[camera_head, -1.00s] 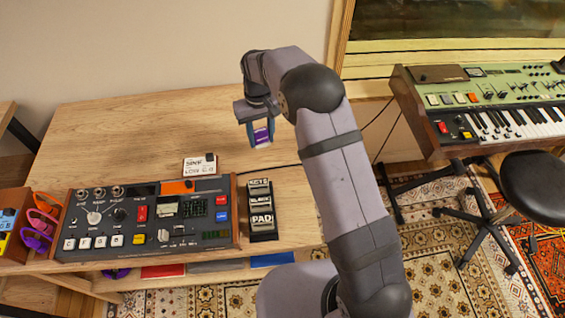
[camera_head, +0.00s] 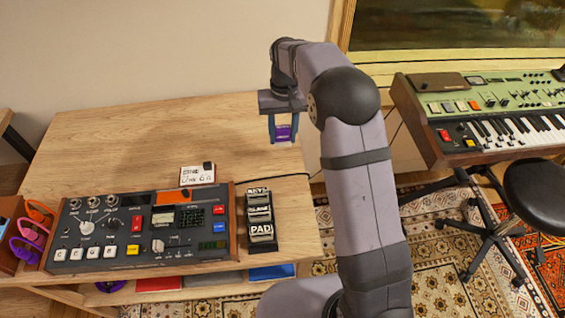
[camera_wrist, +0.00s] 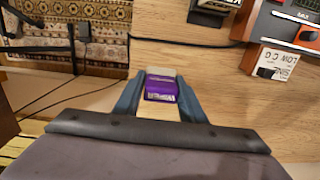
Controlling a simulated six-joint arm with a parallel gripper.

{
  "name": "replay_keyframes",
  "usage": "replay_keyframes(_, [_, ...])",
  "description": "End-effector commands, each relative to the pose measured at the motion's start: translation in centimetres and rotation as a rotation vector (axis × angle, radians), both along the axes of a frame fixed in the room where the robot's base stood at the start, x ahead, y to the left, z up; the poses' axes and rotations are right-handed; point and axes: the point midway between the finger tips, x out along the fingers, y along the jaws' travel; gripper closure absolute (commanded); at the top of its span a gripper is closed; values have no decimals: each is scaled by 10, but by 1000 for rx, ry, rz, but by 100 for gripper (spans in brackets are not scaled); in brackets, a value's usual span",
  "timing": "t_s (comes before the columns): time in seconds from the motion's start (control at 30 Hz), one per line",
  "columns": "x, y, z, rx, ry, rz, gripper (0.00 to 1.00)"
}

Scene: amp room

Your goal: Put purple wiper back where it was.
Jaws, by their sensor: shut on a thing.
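The purple wiper (camera_head: 284,132) is a small purple block with pale lettering. My gripper (camera_head: 283,138) is shut on it, with one blue finger on each side, and holds it over the right back part of the wooden desk (camera_head: 110,135). In the wrist view the wiper (camera_wrist: 161,88) sits between the two fingers of my gripper (camera_wrist: 161,82), with pale parts at its far and near ends. The wiper looks clear of the desk, but its exact height is hard to tell.
A mixer-like console (camera_head: 140,228) stands along the desk's front. A white card (camera_head: 197,175) is behind it and a black stand with labelled blocks (camera_head: 260,220) at its right. A cable (camera_head: 270,178) runs across the desk. The desk's back left is bare. A keyboard (camera_head: 490,115) stands right.

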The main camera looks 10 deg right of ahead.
Motion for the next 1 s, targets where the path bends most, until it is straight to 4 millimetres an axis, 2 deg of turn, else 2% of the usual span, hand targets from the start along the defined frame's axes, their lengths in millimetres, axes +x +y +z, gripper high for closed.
replay_keyframes(0.17, [0, 0, -10, 2, 4, -3, 87])
replay_keyframes(0.5, [0, 0, -57, 2, 4, -3, 87])
replay_keyframes(0.8, [0, 0, -66, 2, 2, -2, 87])
replay_keyframes(1.0, [-1, 0, -87, 2, 5, -2, 87])
